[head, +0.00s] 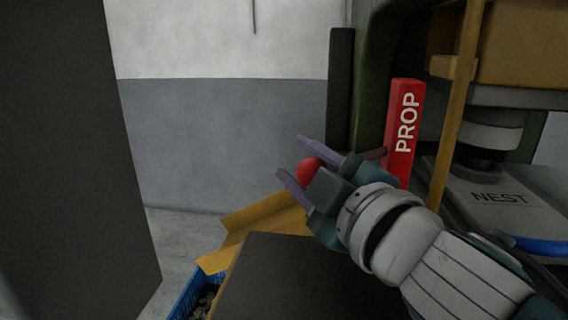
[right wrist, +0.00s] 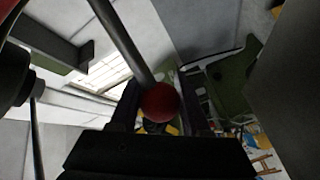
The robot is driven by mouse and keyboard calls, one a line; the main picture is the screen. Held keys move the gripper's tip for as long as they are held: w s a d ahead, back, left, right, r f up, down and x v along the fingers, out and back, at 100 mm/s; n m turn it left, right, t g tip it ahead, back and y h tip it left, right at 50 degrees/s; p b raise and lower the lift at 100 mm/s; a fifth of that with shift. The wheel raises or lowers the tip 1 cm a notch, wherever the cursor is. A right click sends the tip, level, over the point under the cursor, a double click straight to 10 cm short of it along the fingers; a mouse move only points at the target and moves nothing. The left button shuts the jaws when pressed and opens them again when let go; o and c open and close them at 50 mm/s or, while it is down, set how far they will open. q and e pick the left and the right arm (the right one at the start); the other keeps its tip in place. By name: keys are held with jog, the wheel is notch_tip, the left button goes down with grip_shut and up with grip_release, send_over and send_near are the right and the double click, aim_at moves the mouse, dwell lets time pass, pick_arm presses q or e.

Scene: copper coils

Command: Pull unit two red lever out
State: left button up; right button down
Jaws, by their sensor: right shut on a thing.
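The red ball knob (head: 308,171) of the lever sits between the two purple fingers of my right gripper (head: 291,156). The gripper is shut on the knob, and its fingers reach past it to the upper left. In the right wrist view the red knob (right wrist: 160,102) shows between the dark fingers, at the end of a dark rod (right wrist: 122,40). In the head view most of the rod is hidden by the gripper. My left gripper is not in view.
A red bar marked PROP (head: 404,125) stands upright just right of the gripper. A yellow post (head: 455,110) and a grey plate marked NEST (head: 510,200) are further right. A yellow chute (head: 255,225) and a blue bin (head: 184,299) lie below. A dark panel (head: 65,150) fills the left.

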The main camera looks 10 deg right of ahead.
jog(key=shift+a+f, duration=0.1)
jog(key=shift+f, duration=0.05)
jog(key=shift+c, duration=1.9)
grip_release()
jog(key=shift+a, duration=0.15)
jog(key=shift+s, duration=0.1)
jog(key=p+v, duration=0.1)
jog(key=v, duration=0.8)
jog(key=shift+s+p, duration=0.3)
jog(key=shift+p, duration=0.1)
